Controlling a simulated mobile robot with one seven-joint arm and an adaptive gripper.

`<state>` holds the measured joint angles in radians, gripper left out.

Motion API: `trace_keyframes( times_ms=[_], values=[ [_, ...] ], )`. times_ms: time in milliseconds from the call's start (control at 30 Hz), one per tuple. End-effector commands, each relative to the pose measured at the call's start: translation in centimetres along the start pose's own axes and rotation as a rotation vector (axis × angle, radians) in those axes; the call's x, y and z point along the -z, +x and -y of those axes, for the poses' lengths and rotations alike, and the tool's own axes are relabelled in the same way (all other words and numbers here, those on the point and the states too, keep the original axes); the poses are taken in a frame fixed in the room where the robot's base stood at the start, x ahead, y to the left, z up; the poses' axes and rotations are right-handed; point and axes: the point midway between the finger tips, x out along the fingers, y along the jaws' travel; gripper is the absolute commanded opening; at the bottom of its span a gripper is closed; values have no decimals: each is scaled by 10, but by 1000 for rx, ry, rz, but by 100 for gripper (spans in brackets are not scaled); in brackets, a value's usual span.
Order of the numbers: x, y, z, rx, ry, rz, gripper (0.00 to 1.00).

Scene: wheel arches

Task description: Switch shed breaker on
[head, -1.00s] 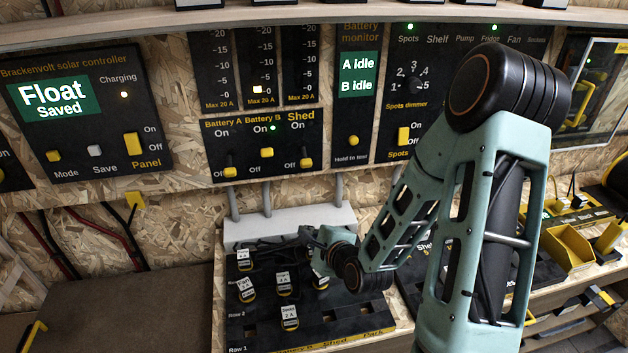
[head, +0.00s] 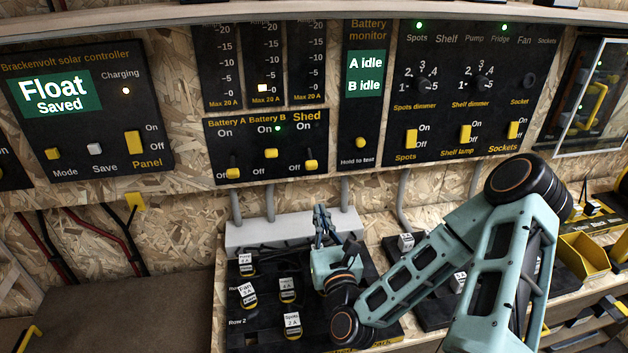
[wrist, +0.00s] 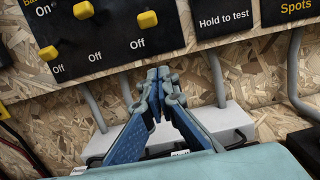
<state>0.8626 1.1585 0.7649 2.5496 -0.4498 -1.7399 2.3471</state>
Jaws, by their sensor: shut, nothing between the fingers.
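The shed breaker (head: 311,166) is a yellow-tipped toggle at the right of the black breaker panel (head: 243,134), under the word Shed. Its lever is down, beside Off. In the wrist view the shed breaker (wrist: 143,20) shows at the top, above my fingertips. My gripper (head: 320,212) is below the panel, in front of the wall, with its fingers pointing up. In the wrist view my gripper (wrist: 160,75) is shut and empty, its tips together just below the panel edge, apart from the lever.
The Battery A lever (head: 233,173) is down and the Battery B lever (head: 271,153) is up, near a green light. A black fuse board (head: 262,325) lies below my gripper. Grey conduits (head: 270,204) run down from the panel to a pale box (head: 255,237).

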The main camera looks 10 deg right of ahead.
Motion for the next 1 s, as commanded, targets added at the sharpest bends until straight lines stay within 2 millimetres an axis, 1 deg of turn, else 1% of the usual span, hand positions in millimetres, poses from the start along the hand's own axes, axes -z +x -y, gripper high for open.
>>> trace_keyframes(
  times_ms=[167,267,333,467,600,767,900,1000],
  values=[
    [0,1,0,-1,-3,0,0],
    [-1,6,0,-2,-4,1,0],
    [-1,15,0,-2,-5,2,0],
    [-2,39,-1,-2,-6,4,0],
    [-2,69,-1,-2,-6,3,0],
    [-2,102,-1,-2,-6,2,0],
    [-23,94,-1,-3,-5,0,0],
    [-31,90,-1,-2,-5,0,0]
  ],
)
